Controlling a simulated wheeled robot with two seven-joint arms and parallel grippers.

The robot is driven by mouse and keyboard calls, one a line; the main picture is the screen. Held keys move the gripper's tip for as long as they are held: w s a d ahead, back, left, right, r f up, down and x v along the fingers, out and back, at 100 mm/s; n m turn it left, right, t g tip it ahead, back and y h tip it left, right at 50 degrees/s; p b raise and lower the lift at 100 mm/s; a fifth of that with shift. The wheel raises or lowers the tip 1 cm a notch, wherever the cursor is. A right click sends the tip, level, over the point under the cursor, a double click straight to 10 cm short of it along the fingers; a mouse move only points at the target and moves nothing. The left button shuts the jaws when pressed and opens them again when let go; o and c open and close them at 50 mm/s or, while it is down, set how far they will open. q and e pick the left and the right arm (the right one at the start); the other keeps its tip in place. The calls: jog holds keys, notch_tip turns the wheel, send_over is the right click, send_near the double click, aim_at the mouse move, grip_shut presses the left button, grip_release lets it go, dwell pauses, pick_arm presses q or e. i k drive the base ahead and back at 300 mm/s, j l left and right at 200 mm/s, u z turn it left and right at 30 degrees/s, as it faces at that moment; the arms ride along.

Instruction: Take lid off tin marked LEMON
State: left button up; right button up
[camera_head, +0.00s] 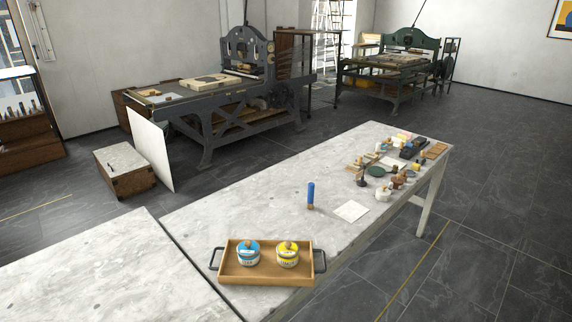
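A yellow tin (288,258) stands upright in a wooden tray on the marble-topped table, its lid with a wooden knob on top. A blue tin (248,256) of the same shape stands to its left in the tray, also lidded. Both tins bear a pale label band, too small to read here, so I cannot tell which is marked LEMON. Neither of my grippers is in view.
The wooden tray (267,278) has dark handles at both ends. Several small items crowd the table's far right end. The middle of the table (245,207) is clear.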

aim_at(287, 248)
jog(key=j+z, duration=0.65)
jog(key=z, duration=0.25)
jog(key=k+j+z, duration=0.2)
jog(key=z, duration=0.25)
jog(key=j, duration=0.1)
